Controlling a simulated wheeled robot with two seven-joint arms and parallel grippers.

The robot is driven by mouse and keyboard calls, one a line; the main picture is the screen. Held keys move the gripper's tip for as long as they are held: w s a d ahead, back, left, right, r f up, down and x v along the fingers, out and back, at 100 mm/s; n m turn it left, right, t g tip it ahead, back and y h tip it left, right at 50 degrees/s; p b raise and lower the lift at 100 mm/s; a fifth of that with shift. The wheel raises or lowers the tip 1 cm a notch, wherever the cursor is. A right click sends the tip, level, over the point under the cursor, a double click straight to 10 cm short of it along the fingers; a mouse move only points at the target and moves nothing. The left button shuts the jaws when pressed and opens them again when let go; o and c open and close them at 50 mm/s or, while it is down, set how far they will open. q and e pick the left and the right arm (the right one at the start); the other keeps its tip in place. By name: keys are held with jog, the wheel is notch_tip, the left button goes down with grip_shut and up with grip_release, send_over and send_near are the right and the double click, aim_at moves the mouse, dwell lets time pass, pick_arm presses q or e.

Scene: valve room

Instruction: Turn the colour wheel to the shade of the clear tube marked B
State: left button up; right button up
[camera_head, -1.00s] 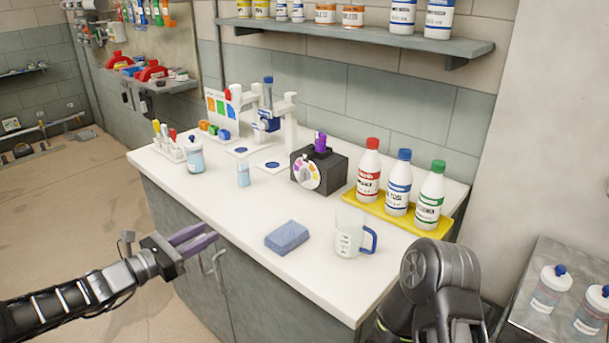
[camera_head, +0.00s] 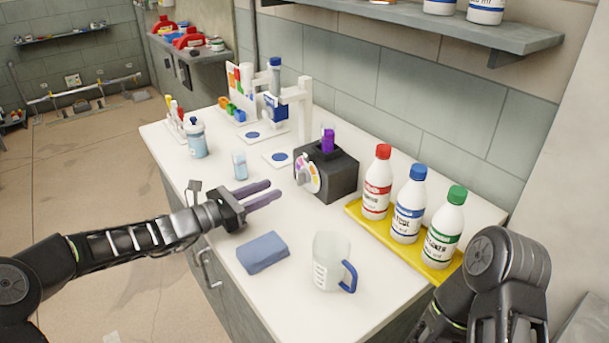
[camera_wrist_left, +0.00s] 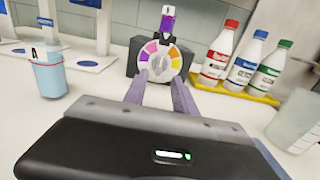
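The colour wheel (camera_head: 307,173) is a round multicoloured disc with a pale knob at its centre, on the front of a black box (camera_head: 338,174). It faces my left wrist view (camera_wrist_left: 160,62). A tube with purple contents (camera_head: 328,141) stands in the top of the box and shows in the wrist view (camera_wrist_left: 167,22); I cannot read a mark on it. My left gripper (camera_head: 274,193) is open and empty over the counter, its two fingers pointing at the wheel from a short distance. My right gripper is not visible; only part of my right arm shows at lower right.
A blue sponge (camera_head: 262,252) and a clear jug (camera_head: 331,264) stand near the front. Three capped bottles stand on a yellow tray (camera_head: 400,246) at right. A small light-blue container (camera_head: 239,165) and a blue-capped bottle (camera_head: 196,139) stand at left.

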aim_at(297, 178)
pick_arm(q)
jog(key=shift+s+a, duration=0.1)
jog(key=p+x, duration=0.1)
jog(key=x, duration=0.7)
jog(key=shift+c, duration=0.5)
grip_shut()
jog(key=shift+a, duration=0.1)
